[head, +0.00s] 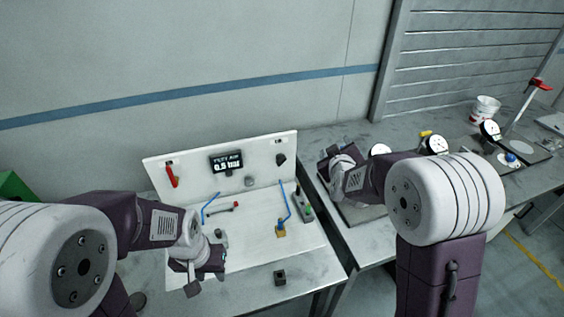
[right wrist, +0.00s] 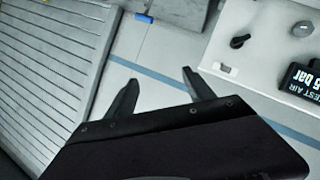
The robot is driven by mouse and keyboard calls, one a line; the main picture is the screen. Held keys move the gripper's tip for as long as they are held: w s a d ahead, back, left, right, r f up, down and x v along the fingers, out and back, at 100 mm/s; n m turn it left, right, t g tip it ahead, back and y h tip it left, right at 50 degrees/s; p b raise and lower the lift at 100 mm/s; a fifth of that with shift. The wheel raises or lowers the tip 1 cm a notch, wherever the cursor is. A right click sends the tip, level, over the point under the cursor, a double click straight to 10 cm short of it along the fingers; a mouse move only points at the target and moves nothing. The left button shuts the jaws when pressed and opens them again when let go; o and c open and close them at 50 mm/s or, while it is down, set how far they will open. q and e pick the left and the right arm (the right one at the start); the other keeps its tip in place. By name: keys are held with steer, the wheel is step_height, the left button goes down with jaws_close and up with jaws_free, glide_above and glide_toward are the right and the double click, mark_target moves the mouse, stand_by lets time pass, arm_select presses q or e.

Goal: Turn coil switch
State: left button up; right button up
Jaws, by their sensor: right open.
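A white panel board (head: 200,163) stands upright at the back of the bench. It carries a black knob (head: 281,160) at its right end, which looks like a turn switch; no readable label names it the coil switch. The knob also shows in the right wrist view (right wrist: 240,41). My right gripper (head: 330,160) is right of the board, apart from the knob. In the right wrist view its fingers (right wrist: 160,90) are spread with nothing between them. My left gripper (head: 203,275) is low over the front left of the white base; its finger gap is unclear.
The board has a display (head: 227,162) reading 0.5 bar, a red handle (head: 172,175) and a grey knob (head: 249,181). Blue tubes, a brass block (head: 280,231) and a dark block (head: 279,278) are below. Gauges (head: 437,145) and a white bucket (head: 485,109) stand on the right bench.

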steer(key=w+a+f+n+t, duration=0.1)
steer(key=w+a+f+t, duration=0.1)
steer(key=w+a, duration=0.25)
steer(key=n+g+y+b, duration=0.1)
steer(key=n, duration=0.1)
glide_toward(282, 163)
steer(key=shift+y, duration=0.4)
steer(key=p+x, duration=0.5)
steer(key=x, duration=0.3)
steer(key=shift+w+d, duration=0.15)
steer(key=shift+w, duration=0.2)
jaws_close()
